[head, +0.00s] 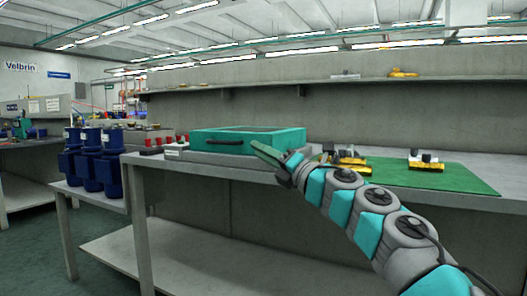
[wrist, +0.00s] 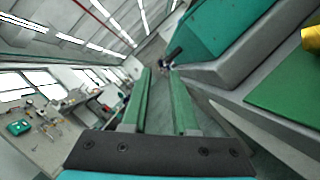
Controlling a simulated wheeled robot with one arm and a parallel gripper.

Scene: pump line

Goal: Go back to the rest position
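My gripper (head: 268,156) is at the end of my raised arm in the head view, in front of the teal case and around the bench's front edge. In the wrist view, its two green fingers (wrist: 161,76) stand apart with a clear gap and nothing between them. The gripper is open and empty. The teal case (head: 226,134) with a dark handle sits on a grey base on the bench; it also shows at the upper right of the wrist view (wrist: 215,28).
A green mat (head: 425,175) with yellow and dark parts lies on the bench (head: 480,205) to the right. Red-topped parts (head: 165,142) stand left of the case. Several blue pumps (head: 92,165) stand on a lower table at the left. Open floor lies in front.

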